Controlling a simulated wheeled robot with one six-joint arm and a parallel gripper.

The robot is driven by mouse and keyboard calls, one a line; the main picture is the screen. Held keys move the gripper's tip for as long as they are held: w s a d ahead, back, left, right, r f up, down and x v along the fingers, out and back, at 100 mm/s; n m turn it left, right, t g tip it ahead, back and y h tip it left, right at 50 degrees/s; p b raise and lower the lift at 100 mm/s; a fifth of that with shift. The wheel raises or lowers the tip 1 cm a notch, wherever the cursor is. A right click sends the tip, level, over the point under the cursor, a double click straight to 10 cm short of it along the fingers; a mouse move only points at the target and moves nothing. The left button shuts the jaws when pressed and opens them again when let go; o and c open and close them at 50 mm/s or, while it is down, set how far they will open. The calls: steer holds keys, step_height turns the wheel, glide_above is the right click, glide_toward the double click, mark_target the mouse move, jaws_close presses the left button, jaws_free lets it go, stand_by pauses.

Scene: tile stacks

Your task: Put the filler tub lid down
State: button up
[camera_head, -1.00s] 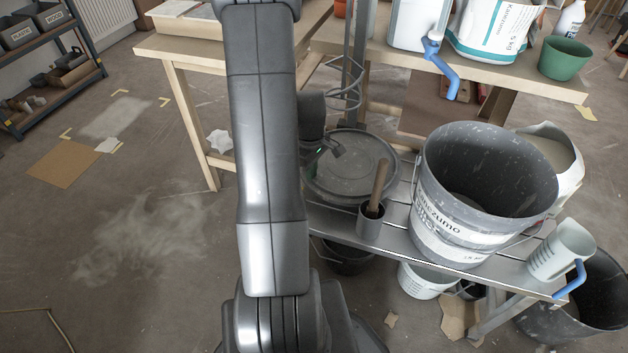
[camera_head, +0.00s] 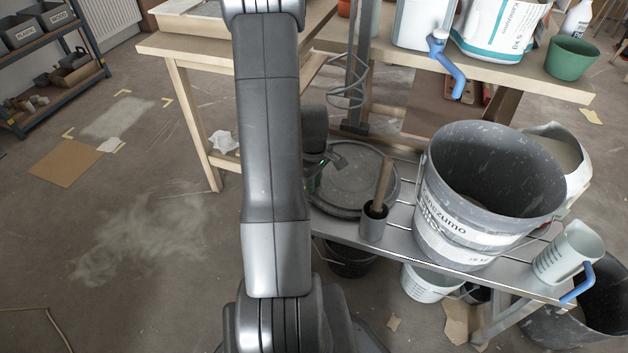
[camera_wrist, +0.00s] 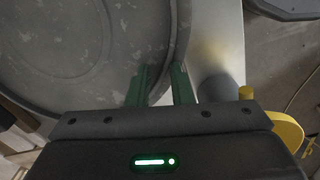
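The filler tub lid (camera_head: 352,187) is a round, grey, speckled disc with a raised rim, at the left end of the metal bench in the head view. It looks flat and at or just above the slats; the exact gap is hidden. In the wrist view the lid (camera_wrist: 75,50) fills the upper left. My gripper (camera_wrist: 162,80) has its green fingers on either side of the lid's rim and looks shut on it. In the head view my gripper (camera_head: 333,160) is at the lid's far left edge, partly hidden by my arm.
A grey cup (camera_head: 373,224) with a wooden-handled tool stands close by the lid's right front. A large grey bucket (camera_head: 440,228) and a clear jug (camera_head: 567,252) stand farther right on the metal bench (camera_head: 400,240). A wooden table (camera_head: 545,88) is behind.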

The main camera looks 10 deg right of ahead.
steer(key=shift+o, duration=0.3)
steer(key=shift+r, duration=0.1)
step_height(320, 180, up, 13)
steer(key=p, duration=0.3)
steer(key=shift+p, duration=0.35)
steer(key=shift+a, duration=0.1)
step_height(320, 180, down, 14)
steer(key=b, duration=0.4)
steer(key=shift+r, duration=0.25)
steer(key=shift+r+p, duration=0.55)
steer(key=shift+r, duration=0.1)
steer(key=shift+f, duration=0.1)
